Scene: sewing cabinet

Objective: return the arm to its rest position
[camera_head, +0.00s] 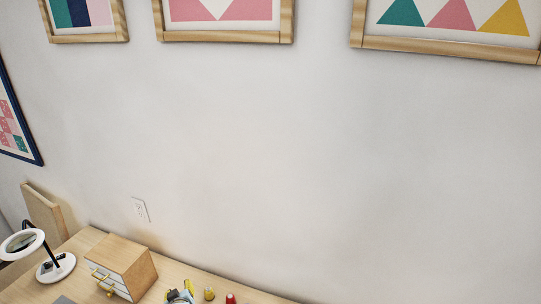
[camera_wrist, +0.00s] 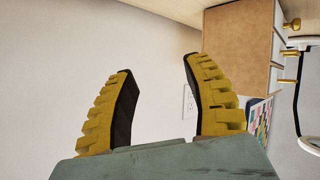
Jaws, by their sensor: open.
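My gripper (camera_wrist: 163,98) shows in the wrist view with its two yellow, dark-padded fingers spread apart. Nothing is between the fingers; the pale wall shows through the gap. My gripper and arm do not show in the head view. In the wrist view the picture is turned, with the wooden tabletop along the top edge. The small wooden drawer cabinet (camera_wrist: 238,45) with brass handles is to the right of the fingers, and I see no contact with it.
In the head view the drawer cabinet (camera_head: 127,262) stands on the table (camera_head: 210,279) beside a white ring magnifier lamp (camera_head: 55,266). Small items, including a red spool (camera_head: 230,298), sit at the bottom edge. Framed pictures (camera_head: 226,36) hang above an outlet (camera_head: 140,209). The wall's middle is bare.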

